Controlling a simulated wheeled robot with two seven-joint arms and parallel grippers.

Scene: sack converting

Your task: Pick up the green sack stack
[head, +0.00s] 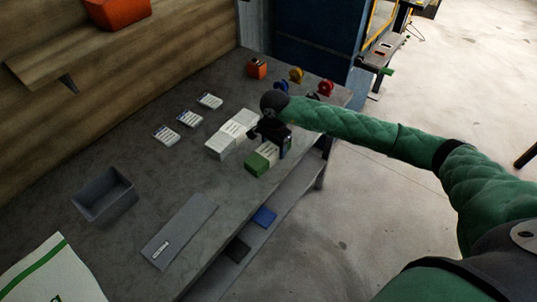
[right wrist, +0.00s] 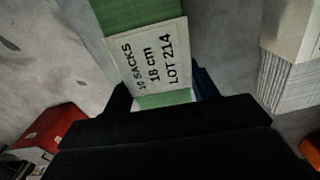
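The green sack stack (head: 257,163) lies on the grey table near its front edge, with a white paper band around it. My right gripper (head: 283,143) is down at the stack's right end. In the right wrist view its fingers (right wrist: 164,96) stand on either side of the near end of the stack, close to its sides. Whether they press on it I cannot tell. My left gripper is not in view.
White sack stacks (head: 231,134) lie just behind the green one. Several small labelled packs (head: 190,119) lie further left. A grey bin (head: 104,194), a grey flat plate (head: 180,230) and a white sack (head: 52,275) are at the left. Coloured rolls (head: 296,74) and an orange item (head: 257,68) stand at the far end.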

